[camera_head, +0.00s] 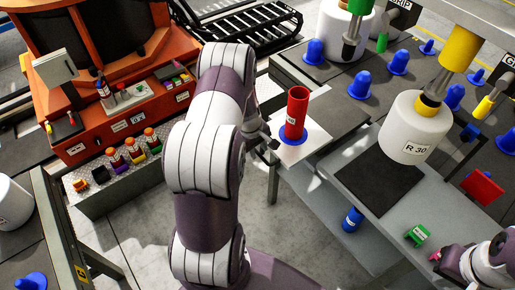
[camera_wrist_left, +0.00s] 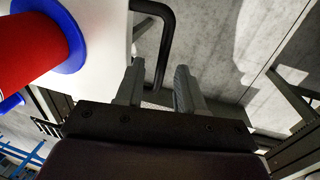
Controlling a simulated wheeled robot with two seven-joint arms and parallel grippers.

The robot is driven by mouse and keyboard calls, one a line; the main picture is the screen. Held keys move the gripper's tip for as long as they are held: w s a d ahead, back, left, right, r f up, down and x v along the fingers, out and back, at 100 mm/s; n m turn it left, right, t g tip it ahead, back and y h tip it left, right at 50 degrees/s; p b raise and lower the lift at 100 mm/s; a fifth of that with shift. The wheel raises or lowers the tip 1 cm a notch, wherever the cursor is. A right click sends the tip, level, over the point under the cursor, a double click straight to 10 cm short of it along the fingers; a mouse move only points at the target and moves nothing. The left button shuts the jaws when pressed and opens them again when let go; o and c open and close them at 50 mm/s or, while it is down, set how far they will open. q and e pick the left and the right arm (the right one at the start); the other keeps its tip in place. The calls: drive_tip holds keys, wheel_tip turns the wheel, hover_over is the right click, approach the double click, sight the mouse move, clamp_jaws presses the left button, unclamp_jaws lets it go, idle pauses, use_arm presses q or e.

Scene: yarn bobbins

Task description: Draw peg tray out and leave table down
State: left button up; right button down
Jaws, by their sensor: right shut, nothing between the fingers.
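The peg tray (camera_head: 318,135) is a white plate at the near left edge of a grey table. A red cylinder (camera_head: 297,108) stands on its blue peg base (camera_head: 291,136). In the left wrist view the white tray (camera_wrist_left: 104,70) has a black U-shaped handle (camera_wrist_left: 167,35). My left gripper (camera_head: 268,142) is at the handle. Its fingers (camera_wrist_left: 157,88) are apart, with the handle bar between their tips and gaps visible beside it. My right gripper (camera_head: 438,256) is partly visible at the lower right, shut and empty.
A white R 30 bobbin (camera_head: 407,128) hangs from a yellow holder above a dark mat (camera_head: 375,183). Blue pegs (camera_head: 398,62) stand on the surfaces behind. A green block (camera_head: 417,235) lies on the front table. An orange machine (camera_head: 130,90) stands at left. Open floor (camera_head: 150,235) lies between.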

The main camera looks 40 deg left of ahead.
use_arm(q)
wheel_tip(320, 180, up, 12)
drive_tip(key=s, duration=0.2)
drive_tip(key=shift+a, duration=0.3)
